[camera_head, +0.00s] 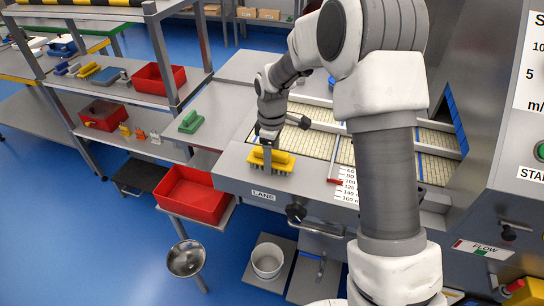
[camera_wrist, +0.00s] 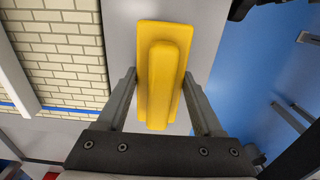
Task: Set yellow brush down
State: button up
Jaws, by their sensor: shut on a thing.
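The yellow brush (camera_head: 271,159) is at the near left corner of the grey machine top (camera_head: 232,174), beside the LANE label. Its bristles point down at the surface; I cannot tell whether they touch it. My gripper (camera_head: 268,157) is above it with the fingers down around its handle. In the wrist view the yellow brush (camera_wrist: 161,70) lies between the two fingers of my gripper (camera_wrist: 164,88), which are shut on its raised grip. Grey metal shows beneath it on both sides.
A tiled lane (camera_head: 400,150) lies right of the brush, with a red-ended tool (camera_head: 335,180) on the near edge. A red tub (camera_head: 193,195) stands lower left, and a white bucket (camera_head: 267,261) below.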

aim_at(273, 152)
jog(key=o, duration=1.2)
jog(key=shift+r, duration=0.2)
notch_tip(273, 152, up, 10)
jog(key=shift+r, duration=0.15)
jog(key=s+d+r+m+t, duration=0.1)
jog(key=s+d+r+m, duration=0.2)
jog(key=s+r, duration=0.3)
jog(key=s+d+r+m+t, duration=0.2)
jog(key=s+d+r+m, duration=0.1)
jog(key=s+r, duration=0.35)
jog(key=shift+s+d+f+m+t, duration=0.1)
jog(key=shift+s+d+m+t, duration=0.45)
jog(key=shift+s+m, duration=1.3)
jog(key=shift+s+d+f+m+t, duration=0.1)
jog(key=shift+s+d+m+t, duration=0.4)
jog(key=shift+s, duration=2.55)
jog(key=shift+s+d+f+m+t, duration=0.1)
jog(key=shift+s+d+m+t, duration=0.15)
jog(key=shift+s+d+m, duration=1.15)
